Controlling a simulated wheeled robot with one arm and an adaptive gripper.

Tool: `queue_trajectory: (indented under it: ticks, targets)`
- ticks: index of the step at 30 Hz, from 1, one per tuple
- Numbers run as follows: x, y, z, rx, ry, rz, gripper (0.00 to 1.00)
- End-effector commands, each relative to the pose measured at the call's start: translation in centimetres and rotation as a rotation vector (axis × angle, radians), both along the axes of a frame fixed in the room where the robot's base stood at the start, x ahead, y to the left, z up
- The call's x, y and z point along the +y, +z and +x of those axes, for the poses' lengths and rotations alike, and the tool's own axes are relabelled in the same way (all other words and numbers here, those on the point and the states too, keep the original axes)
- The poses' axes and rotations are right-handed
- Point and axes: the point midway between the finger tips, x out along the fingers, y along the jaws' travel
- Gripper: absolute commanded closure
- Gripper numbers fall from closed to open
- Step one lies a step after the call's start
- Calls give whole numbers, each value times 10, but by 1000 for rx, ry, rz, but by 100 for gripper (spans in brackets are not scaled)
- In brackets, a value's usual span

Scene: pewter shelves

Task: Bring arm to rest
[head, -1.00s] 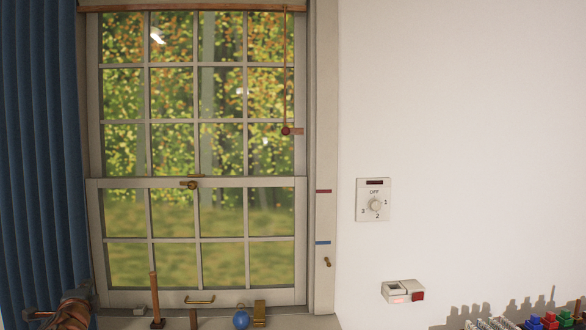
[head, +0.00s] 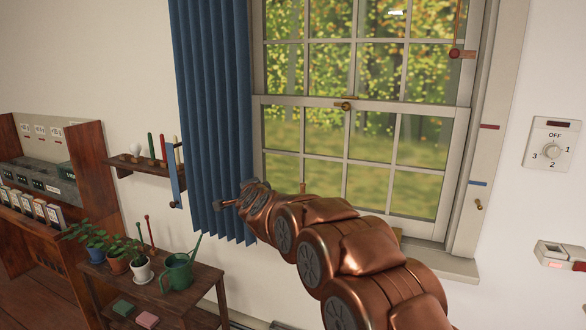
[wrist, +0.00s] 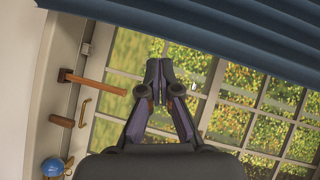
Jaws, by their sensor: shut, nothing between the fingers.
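My arm, in copper-brown links, reaches from the lower right of the head view across the front of the window. My gripper (head: 224,204) is at its far end, in front of the blue curtain (head: 212,120), small and partly hidden by the wrist. In the wrist view my gripper (wrist: 160,68) has its two dark fingers together at the tips, with nothing between them. The window (wrist: 235,110) is behind the fingers, and the curtain (wrist: 220,35) crosses the top of that view.
A plant stand (head: 205,286) with potted plants and a green watering can (head: 179,271) stands at lower left. A small wall shelf (head: 125,163) and a wooden cabinet (head: 95,180) are further left. In the wrist view, a wooden-handled tool (wrist: 98,84) and a blue ball (wrist: 52,166) are at left.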

Motion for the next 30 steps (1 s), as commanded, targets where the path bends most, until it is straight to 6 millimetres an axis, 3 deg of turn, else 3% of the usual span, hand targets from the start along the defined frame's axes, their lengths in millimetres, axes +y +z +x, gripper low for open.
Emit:
queue_trajectory:
  ticks: [1, 8, 14, 23, 30]
  targets:
    - [-6, 6, -11, 18, 34, -37, 100]
    - [-25, 0, -71, 131, 215, -228, 100]
    - [-54, -19, -137, 248, 361, -393, 100]
    - [-115, -55, -256, 455, 565, -626, 100]
    - [-175, -88, -367, 657, 713, -784, 100]
